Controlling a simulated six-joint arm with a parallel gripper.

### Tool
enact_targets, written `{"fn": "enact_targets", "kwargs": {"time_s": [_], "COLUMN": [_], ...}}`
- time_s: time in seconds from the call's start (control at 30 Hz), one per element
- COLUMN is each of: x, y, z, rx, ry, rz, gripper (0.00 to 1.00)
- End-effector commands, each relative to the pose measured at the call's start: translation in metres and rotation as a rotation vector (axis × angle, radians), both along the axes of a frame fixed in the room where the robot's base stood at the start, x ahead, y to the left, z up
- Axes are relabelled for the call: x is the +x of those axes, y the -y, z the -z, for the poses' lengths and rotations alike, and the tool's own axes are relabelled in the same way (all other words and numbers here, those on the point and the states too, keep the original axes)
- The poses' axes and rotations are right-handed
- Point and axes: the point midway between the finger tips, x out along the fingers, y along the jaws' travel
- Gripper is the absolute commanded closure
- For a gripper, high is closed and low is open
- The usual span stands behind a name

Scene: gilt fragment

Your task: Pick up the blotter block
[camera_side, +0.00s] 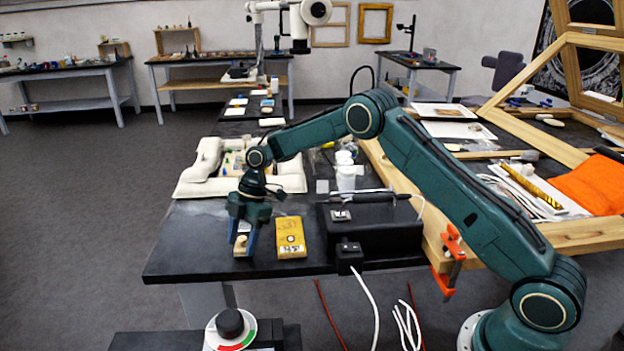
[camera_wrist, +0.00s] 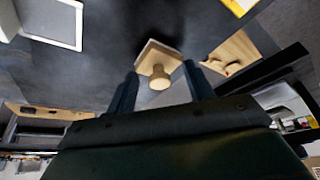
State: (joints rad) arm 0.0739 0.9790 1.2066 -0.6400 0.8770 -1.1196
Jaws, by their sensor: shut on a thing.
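The blotter block (camera_side: 241,246) is a small pale wooden block with a round knob. In the side view it is between the blue fingers of my gripper (camera_side: 244,238), near the front left of the black table. In the wrist view the block (camera_wrist: 157,53) shows its square base and its knob towards the camera, between the two dark fingers of my gripper (camera_wrist: 163,77). My gripper points down and is shut on the block. The fingers hide part of it. I cannot tell whether its underside touches the table.
A yellow box (camera_side: 291,238) lies just right of my gripper. A black unit (camera_side: 372,230) with a pen-like tool on it stands further right. A cream padded tray (camera_side: 190,188) lies behind, with white jars (camera_side: 346,177) to its right. The table's front edge is close.

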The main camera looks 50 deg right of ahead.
Motion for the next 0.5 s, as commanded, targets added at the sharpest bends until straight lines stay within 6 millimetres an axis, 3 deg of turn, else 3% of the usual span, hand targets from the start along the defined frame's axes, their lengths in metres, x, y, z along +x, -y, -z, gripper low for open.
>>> {"fn": "enact_targets", "kwargs": {"time_s": [0.5], "x": [0.001], "y": [0.001], "z": [-0.071], "rx": [-0.001], "ry": [0.004], "rz": [0.000], "gripper": [0.70]}}
